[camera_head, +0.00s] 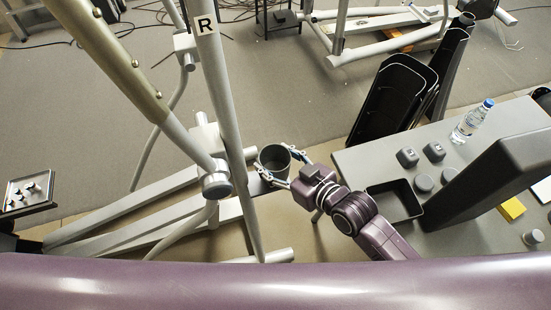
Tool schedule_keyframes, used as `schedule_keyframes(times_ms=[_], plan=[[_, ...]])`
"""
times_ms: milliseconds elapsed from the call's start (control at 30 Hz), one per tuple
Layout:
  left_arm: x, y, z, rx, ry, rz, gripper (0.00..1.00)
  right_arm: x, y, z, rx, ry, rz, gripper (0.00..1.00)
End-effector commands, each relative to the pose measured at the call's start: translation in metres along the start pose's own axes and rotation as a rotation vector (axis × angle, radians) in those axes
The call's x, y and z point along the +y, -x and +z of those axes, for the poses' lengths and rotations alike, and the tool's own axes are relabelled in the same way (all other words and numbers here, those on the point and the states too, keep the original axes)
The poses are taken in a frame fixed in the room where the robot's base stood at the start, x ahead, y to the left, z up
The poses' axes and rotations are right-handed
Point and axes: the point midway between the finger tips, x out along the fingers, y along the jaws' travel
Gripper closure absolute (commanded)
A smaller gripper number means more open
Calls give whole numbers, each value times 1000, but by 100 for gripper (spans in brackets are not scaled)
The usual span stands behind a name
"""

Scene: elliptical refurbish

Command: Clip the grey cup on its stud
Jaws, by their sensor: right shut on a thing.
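The grey cup (273,161) is a dark, open-topped round holder near the middle of the view. My right gripper (276,164) comes in from the right and is shut on the cup, with a finger on each side of it. The cup is just right of the upright silver tube marked R (228,110) of the elliptical machine. I cannot make out the stud, and the tube or the cup may hide it. I cannot tell whether the cup touches the tube. My left gripper is not in view.
A grey table (470,229) at the right holds a black open bin (394,203), a water bottle (472,121), small dark parts and a yellow block (511,208). Black covers (395,95) stand behind it. The machine's silver bars (150,215) fill the lower left. A small tray (30,190) is at far left.

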Motion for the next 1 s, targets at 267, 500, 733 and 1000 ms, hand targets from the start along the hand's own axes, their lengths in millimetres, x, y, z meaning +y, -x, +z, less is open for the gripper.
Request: schedule_keyframes(times_ms=[267,500,733,1000], plan=[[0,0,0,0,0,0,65,-1,0,4,-9,-1,-1,27],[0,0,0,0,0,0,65,0,0,3,-7,-1,-1,23],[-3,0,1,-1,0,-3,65,0,12,4,-9,0,0,23],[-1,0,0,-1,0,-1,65,-1,68,5,-12,1,-2,23]])
